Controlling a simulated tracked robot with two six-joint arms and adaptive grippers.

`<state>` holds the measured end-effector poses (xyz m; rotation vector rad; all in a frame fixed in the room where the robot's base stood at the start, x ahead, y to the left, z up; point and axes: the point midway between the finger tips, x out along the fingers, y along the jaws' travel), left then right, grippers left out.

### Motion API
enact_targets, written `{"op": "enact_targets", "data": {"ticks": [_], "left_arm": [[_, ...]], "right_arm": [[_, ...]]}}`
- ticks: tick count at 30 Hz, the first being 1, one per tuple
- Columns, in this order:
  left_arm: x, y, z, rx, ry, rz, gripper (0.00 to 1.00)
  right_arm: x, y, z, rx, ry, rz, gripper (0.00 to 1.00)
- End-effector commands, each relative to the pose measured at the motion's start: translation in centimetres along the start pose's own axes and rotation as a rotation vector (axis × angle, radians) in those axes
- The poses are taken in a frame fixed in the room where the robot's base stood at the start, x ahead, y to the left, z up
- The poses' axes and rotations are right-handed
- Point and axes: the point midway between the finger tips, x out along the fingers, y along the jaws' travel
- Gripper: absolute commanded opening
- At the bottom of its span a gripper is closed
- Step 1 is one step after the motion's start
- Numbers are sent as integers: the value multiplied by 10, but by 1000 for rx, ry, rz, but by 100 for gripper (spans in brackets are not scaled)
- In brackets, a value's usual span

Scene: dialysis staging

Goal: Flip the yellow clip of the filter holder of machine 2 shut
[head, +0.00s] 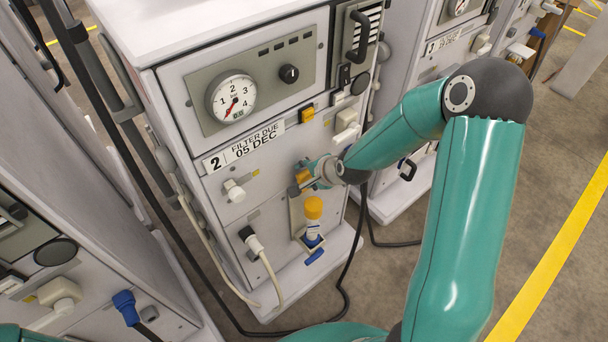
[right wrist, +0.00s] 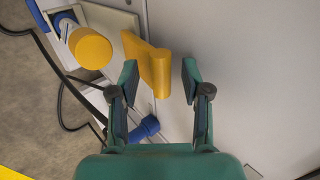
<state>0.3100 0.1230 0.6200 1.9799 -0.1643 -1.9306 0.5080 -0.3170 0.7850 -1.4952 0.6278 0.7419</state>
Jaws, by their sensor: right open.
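The filter holder (head: 293,220) is on the lower front of machine 2 (head: 272,205). A filter with a yellow cap (head: 313,207) and a blue lower end stands upright in it. The yellow clip (head: 303,175) is above the cap, standing away from the filter. My right gripper (head: 310,174) is at the clip. In the right wrist view, the clip (right wrist: 154,70) lies between the open fingers of my right gripper (right wrist: 160,82), with a visible gap at the right finger; contact at the left is unclear. The cap (right wrist: 90,48) is left of the clip. My left gripper is not seen.
A white connector (head: 253,241) with a hose is left of the holder. A dark cable (head: 343,290) loops on the floor before machine 2. Machine 3 (head: 425,75) stands to the right, another machine (head: 60,200) close on the left. Floor at right is clear.

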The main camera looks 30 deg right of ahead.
Motion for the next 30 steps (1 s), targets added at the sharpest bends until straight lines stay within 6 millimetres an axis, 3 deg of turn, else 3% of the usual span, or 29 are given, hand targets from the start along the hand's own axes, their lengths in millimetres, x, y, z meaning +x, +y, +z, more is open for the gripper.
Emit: {"op": "enact_targets", "data": {"ticks": [7,16,23,24,30], "left_arm": [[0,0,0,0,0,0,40],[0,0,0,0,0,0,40],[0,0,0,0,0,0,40],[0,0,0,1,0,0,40],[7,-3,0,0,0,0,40]], "right_arm": [[1,0,0,0,-1,0,48],[1,0,0,0,-1,0,0],[1,0,1,0,-1,0,0],[1,-1,10,0,-3,0,0],[4,1,4,-5,-5,-10,0]]}}
